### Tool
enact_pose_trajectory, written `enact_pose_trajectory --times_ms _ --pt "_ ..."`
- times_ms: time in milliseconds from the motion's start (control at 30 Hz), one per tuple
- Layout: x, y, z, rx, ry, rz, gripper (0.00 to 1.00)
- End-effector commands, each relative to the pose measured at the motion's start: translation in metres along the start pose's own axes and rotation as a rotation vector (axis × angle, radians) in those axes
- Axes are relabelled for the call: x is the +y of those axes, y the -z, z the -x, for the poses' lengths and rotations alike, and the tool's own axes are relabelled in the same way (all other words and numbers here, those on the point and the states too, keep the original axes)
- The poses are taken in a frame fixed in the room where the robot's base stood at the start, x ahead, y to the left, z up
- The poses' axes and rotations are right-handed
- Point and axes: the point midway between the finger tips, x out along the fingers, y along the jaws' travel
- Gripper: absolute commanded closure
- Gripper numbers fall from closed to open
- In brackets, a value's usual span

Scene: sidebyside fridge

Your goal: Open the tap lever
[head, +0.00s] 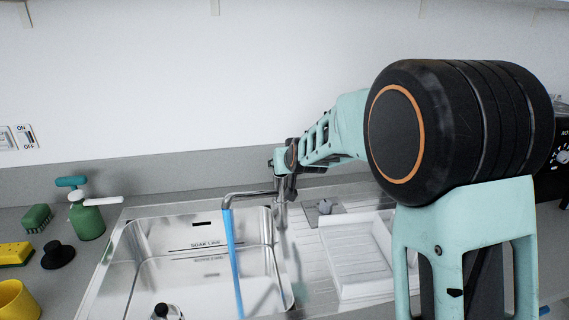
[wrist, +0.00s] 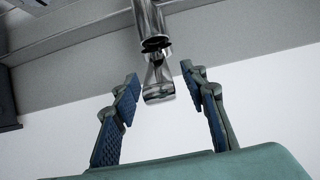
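The metal tap has a spout (head: 245,195) reaching left over the sink. A blue stream of water (head: 232,250) runs from the spout's end down into the basin. In the wrist view the tap's chrome body (wrist: 149,22) comes down from the top, and its lever (wrist: 158,92) ends between my fingers. My gripper (wrist: 160,76) is open, with one blue-padded finger on each side of the lever and gaps showing on both sides. In the head view my gripper (head: 284,178) is at the top of the tap, and the lever there is mostly hidden.
The steel sink (head: 128,250) has a drainboard with a white tray (head: 355,255) to the right. A green spray bottle (head: 88,222), a green brush (head: 37,218), a sponge (head: 15,254) and a yellow cup (head: 17,300) stand at left. The wall is close behind the tap.

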Motion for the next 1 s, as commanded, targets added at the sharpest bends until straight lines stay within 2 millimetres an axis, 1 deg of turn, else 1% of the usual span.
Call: enact_pose_trajectory --times_ms 167,567,800,1000 --pt "0.000 0.002 0.025 0.004 0.000 0.000 0.60" --pt "-0.002 0.001 0.095 0.003 0.003 0.000 0.60" --pt "-0.002 0.001 0.108 0.003 0.002 0.004 0.60" --pt "0.000 0.001 0.114 0.001 0.001 0.001 0.60"
